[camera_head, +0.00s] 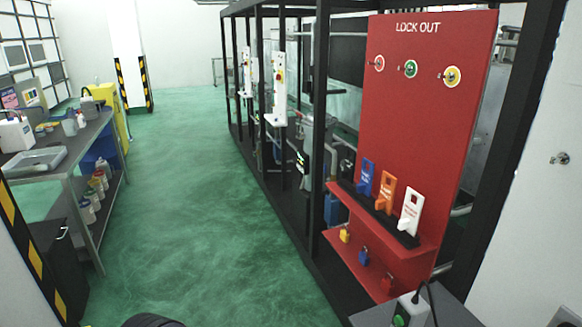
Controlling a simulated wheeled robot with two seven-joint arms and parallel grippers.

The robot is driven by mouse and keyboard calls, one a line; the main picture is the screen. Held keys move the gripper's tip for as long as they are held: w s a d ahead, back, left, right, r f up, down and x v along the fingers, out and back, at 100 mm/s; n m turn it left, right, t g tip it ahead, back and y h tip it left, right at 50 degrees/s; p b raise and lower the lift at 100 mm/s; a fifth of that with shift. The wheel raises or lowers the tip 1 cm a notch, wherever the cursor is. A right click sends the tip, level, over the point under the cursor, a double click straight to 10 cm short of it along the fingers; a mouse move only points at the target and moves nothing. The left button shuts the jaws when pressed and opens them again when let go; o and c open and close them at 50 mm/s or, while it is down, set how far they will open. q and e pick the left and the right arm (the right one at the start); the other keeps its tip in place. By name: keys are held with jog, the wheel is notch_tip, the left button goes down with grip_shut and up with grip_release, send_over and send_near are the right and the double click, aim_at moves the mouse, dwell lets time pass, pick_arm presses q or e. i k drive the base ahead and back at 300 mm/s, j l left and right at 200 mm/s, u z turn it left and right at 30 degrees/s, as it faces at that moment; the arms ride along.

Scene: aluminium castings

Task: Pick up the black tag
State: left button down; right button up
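A red lock-out board (408,120) stands at the right in the head view. Its upper shelf carries a black rack (400,236) with a blue tag (366,178), an orange tag (385,193) and a white tag (409,212) standing upright in it. I cannot make out a distinct black tag; the rack itself is dark. Neither of my grippers shows in this view. A dark rounded shape (152,321) at the bottom edge is cut off, and I cannot tell what it is.
The lower red shelf (350,262) holds yellow, blue and red padlocks. A grey box top (450,309) with a white device and black cable is in front of the board. A black-framed cage runs behind it. A metal bench (70,150) stands left. Green floor (190,220) between is clear.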

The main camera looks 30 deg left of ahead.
aim_at(348, 173)
jog(key=u, duration=0.6)
jog(key=z, duration=0.35)
jog(key=i+j+z, duration=0.4)
jog(key=j+z, duration=0.15)
jog(key=i+j+z, duration=0.15)
jog(key=j+z, duration=0.15)
jog(key=j, duration=0.15)
jog(key=i+j, duration=0.15)
jog(key=j, duration=0.25)
jog(key=i+j, duration=0.15)
jog(key=j, duration=0.25)
jog(key=i+j+z, duration=0.1)
jog(key=j, duration=0.3)
jog(key=i+j, duration=0.15)
jog(key=j, duration=0.3)
jog(key=i+j, duration=0.1)
jog(key=j, duration=0.3)
jog(key=z, duration=0.05)
